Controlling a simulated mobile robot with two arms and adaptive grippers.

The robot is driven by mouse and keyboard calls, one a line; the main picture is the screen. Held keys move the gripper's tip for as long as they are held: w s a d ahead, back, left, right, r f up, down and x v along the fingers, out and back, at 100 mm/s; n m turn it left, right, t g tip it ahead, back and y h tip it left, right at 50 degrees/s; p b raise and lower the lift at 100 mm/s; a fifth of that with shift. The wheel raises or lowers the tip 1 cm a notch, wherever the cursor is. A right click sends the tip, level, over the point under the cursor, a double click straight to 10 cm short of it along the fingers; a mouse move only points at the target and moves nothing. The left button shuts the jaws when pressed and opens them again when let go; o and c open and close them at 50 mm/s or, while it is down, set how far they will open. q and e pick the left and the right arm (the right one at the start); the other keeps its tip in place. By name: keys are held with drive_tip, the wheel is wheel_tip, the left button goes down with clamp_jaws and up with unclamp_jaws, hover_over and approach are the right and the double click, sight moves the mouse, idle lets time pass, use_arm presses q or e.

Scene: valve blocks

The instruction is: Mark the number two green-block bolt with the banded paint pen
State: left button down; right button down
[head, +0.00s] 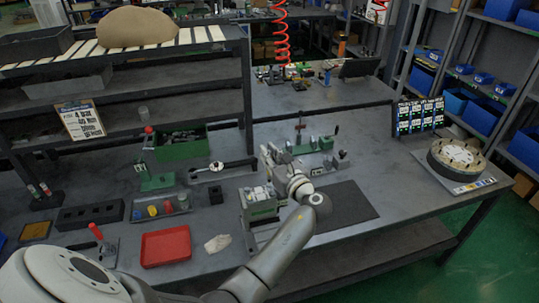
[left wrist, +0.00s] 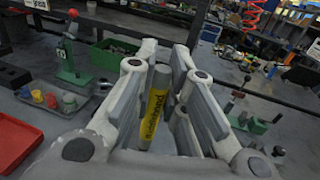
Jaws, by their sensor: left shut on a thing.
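My left gripper (head: 272,158) reaches over the middle of the bench. In the left wrist view, its fingers (left wrist: 168,75) are shut on a grey cylindrical pen (left wrist: 154,106) with a yellow lettered label. The pen cannot be made out in the head view. A green block with grey parts on top (head: 260,207) stands just in front of the gripper, beside my arm. Another green-based fixture (head: 312,146) with a tall lever stands right of the gripper. I cannot tell which bolt is number two. My right gripper is out of view.
A green bin (head: 181,148), a tray with coloured caps (head: 160,208), a red tray (head: 166,247) and a crumpled cloth (head: 217,244) lie to the left. A dark mat (head: 345,203) lies clear to the right. A round dial fixture (head: 457,160) stands at the far right.

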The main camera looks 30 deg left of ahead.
use_arm(q)
drive_tip(key=shift+f, duration=0.1)
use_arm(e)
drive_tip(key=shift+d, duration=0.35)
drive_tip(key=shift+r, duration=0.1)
